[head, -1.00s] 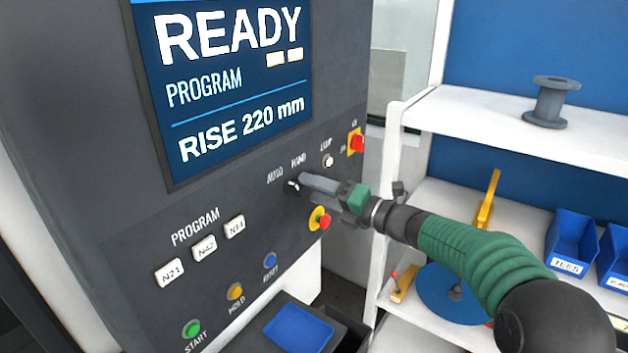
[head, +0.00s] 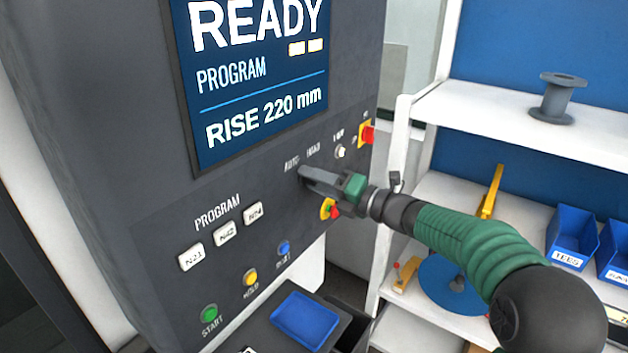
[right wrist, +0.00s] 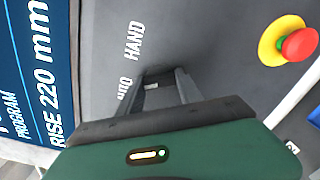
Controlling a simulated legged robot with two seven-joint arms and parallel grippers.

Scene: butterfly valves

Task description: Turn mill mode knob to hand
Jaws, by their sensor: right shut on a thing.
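The mill mode knob (right wrist: 152,85) is a small dark selector with a light mark, on the dark panel under the AUTO and HAND labels. In the head view it is hidden behind my gripper. My right gripper (head: 304,175) reaches the panel from the right, its fingers at the knob. In the right wrist view both fingers (right wrist: 160,88) stand on either side of the knob and are shut on it. The HAND label (right wrist: 134,41) is clear there, and the AUTO label is partly covered by a finger. My left gripper is not in view.
A red emergency button on yellow (right wrist: 298,44) sits close below the knob. A red switch on yellow (head: 367,133) and a white lamp (head: 340,151) are up to the right. White program buttons (head: 225,232) lie to the left. White shelves (head: 520,121) stand at the right.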

